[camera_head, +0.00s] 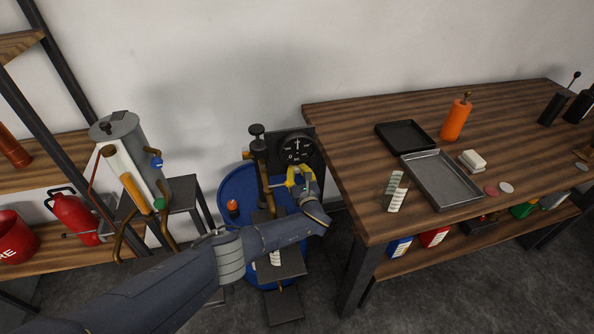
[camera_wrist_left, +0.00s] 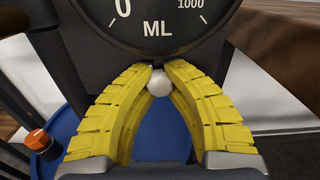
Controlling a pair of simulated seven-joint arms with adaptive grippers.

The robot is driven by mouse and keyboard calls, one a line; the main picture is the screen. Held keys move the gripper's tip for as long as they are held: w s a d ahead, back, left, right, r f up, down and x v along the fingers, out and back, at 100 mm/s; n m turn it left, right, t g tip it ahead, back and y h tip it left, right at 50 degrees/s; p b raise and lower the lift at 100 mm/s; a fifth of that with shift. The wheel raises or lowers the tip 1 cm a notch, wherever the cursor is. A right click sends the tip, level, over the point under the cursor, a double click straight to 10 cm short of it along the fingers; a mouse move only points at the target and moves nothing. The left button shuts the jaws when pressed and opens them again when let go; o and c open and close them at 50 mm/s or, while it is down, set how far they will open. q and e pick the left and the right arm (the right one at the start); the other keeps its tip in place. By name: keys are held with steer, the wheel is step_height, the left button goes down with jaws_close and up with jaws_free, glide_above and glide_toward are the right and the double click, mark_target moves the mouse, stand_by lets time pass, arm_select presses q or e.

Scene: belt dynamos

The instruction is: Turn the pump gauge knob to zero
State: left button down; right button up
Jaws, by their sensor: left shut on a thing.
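The pump gauge (camera_head: 297,147) is a round black dial with white marks on a dark upright plate. In the left wrist view its lower part (camera_wrist_left: 170,20) shows 0, ML and 1000. In the head view a white needle seems to point upward, too small to read exactly. A small white round knob (camera_wrist_left: 159,83) sits just below the dial; I cannot make it out in the head view. My left gripper (camera_head: 296,175) reaches up to the plate under the dial. Its yellow fingers (camera_wrist_left: 160,72) are shut on the knob, one on each side. My right gripper is out of view.
A blue drum (camera_head: 233,190) stands behind the pump, with an orange-capped item (camera_head: 232,207) over it. A wooden table (camera_head: 350,205) with trays stands close on the right. A grey cylinder (camera_head: 120,130) and red extinguisher (camera_head: 74,215) are on the left.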

arm_select(q)
steer(key=shift+w+r+m, duration=0.1)
steer(key=shift+r+m, duration=0.05)
steer(key=shift+m, duration=1.15)
steer(key=shift+r+m, duration=0.1)
steer(key=shift+m, duration=1.2)
steer(key=c, duration=1.2)
jaws_free()
steer(key=shift+f, duration=0.1)
steer(key=shift+s+d+f, duration=0.15)
steer(key=shift+s+d, duration=0.05)
steer(key=shift+s, duration=0.4)
steer(key=v, duration=1.1)
